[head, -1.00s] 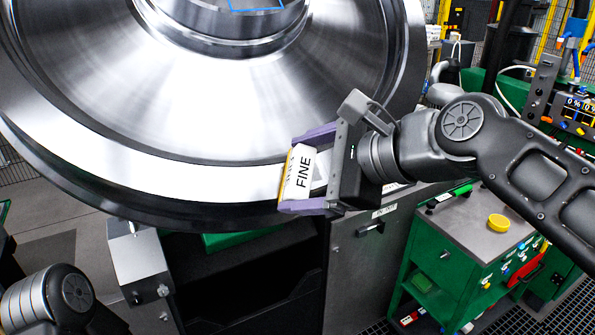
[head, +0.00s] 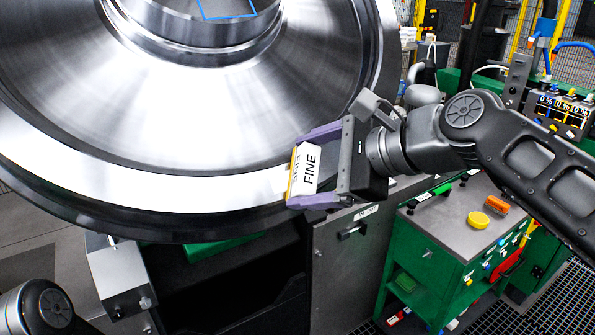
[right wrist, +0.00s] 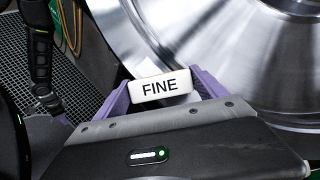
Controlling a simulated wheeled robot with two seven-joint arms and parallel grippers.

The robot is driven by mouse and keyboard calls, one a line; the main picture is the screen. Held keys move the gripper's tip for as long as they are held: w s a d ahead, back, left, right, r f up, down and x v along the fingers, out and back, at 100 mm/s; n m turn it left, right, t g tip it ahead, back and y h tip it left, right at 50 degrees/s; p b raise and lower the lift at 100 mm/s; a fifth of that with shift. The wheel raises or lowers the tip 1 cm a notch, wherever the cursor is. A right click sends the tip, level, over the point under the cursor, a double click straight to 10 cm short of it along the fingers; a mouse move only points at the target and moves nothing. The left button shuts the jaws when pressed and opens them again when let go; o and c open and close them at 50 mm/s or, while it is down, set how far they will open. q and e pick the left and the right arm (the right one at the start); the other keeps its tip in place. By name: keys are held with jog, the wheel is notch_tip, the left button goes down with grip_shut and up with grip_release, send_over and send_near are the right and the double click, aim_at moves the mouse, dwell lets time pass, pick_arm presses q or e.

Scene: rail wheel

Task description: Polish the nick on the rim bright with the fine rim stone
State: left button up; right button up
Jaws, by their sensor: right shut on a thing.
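The rail wheel (head: 180,110) fills the upper left of the head view, its bright rim band (head: 150,188) running along the lower side. My right gripper (head: 304,171) is shut on the fine rim stone (head: 310,172), a white block marked FINE with a yellow edge. The stone is at the right part of the rim; whether it touches the rim is unclear. In the right wrist view the stone (right wrist: 160,87) sits between the purple fingers, with the wheel (right wrist: 240,60) behind. The nick is not visible. My left arm shows at the lower left; its gripper is out of view.
A green cart (head: 450,240) stands at the lower right, with a yellow round thing (head: 478,220) and an orange block (head: 497,204) on top. A display unit (head: 563,108) is at the far right. A grey cabinet (head: 345,260) stands below the wheel.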

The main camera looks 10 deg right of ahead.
aim_at(260, 185)
jog(key=shift+w+d, duration=0.1)
jog(key=shift+d, duration=0.05)
jog(key=shift+s+a, duration=0.3)
jog(key=shift+a, duration=0.4)
jog(key=shift+s+a, duration=0.25)
jog(key=shift+a, duration=0.45)
jog(key=shift+a+p, duration=0.15)
jog(key=shift+p, duration=0.15)
jog(key=shift+s+a+f, duration=0.1)
jog(key=shift+s+a, duration=0.2)
jog(key=shift+a, duration=0.35)
jog(key=shift+s+a, duration=0.25)
jog(key=shift+a, duration=0.35)
jog(key=shift+d, duration=0.15)
jog(key=shift+w+d, duration=0.25)
jog(key=shift+d, duration=0.4)
jog(key=shift+w+d, duration=0.25)
jog(key=shift+d, duration=0.35)
jog(key=shift+w+d, duration=0.1)
